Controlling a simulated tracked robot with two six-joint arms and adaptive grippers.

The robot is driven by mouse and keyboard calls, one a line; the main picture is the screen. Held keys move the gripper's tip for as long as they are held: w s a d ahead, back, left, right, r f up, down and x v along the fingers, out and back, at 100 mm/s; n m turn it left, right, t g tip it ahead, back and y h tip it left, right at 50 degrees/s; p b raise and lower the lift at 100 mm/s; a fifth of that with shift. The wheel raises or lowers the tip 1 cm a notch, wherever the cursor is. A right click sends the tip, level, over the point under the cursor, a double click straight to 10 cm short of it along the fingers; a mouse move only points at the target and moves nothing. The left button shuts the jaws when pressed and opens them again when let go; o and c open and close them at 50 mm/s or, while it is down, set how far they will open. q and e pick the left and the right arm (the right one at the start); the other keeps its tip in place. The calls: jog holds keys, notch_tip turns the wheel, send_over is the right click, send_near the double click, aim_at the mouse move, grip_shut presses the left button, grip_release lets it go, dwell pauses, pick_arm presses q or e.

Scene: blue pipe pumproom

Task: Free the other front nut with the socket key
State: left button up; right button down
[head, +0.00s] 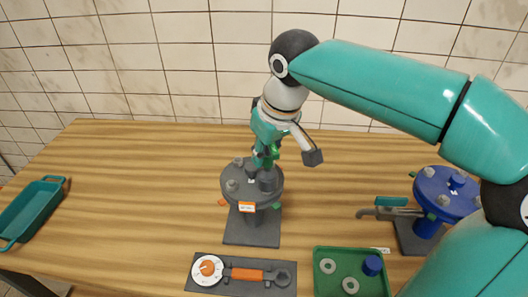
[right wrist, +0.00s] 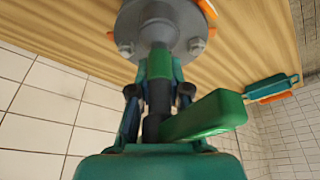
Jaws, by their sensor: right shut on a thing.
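My right gripper (head: 266,154) is shut on the green-handled socket key (right wrist: 205,116) above the grey flange (head: 232,196). In the head view the dark socket (head: 267,181) stands at the flange's front right. The nut under it is hidden, so I cannot tell how far it sits on it. A front left nut (head: 232,185) and a back left nut (head: 238,162) show on the flange. My left gripper is out of view.
A green tray (head: 318,284) in front holds two washers (head: 328,266) and a blue piece (head: 372,265). A dark mat (head: 222,288) carries a dial wrench (head: 245,273). A blue flange (head: 432,183) stands right, beside a grey tool (head: 385,212). A teal crate (head: 40,214) is far left.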

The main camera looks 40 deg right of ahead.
jog(key=shift+f+b, duration=0.5)
jog(key=shift+f, duration=0.2)
jog(key=shift+f, duration=0.1)
jog(key=n+y, duration=0.1)
jog(key=n, duration=0.3)
jog(key=shift+a+n, duration=0.15)
jog(key=shift+n, duration=0.15)
jog(key=n, duration=0.1)
jog(key=n+y, duration=0.1)
jog(key=n, duration=0.1)
jog(key=n+g, duration=0.1)
jog(key=n, duration=0.1)
jog(key=shift+s+a+y+p, duration=0.15)
jog(key=shift+a+y+p, duration=0.15)
jog(key=shift+y+p, duration=0.1)
jog(key=shift+r+p, duration=0.3)
jog(key=shift+r, duration=0.05)
jog(key=shift+r+p, duration=1.45)
jog(key=shift+r, duration=0.25)
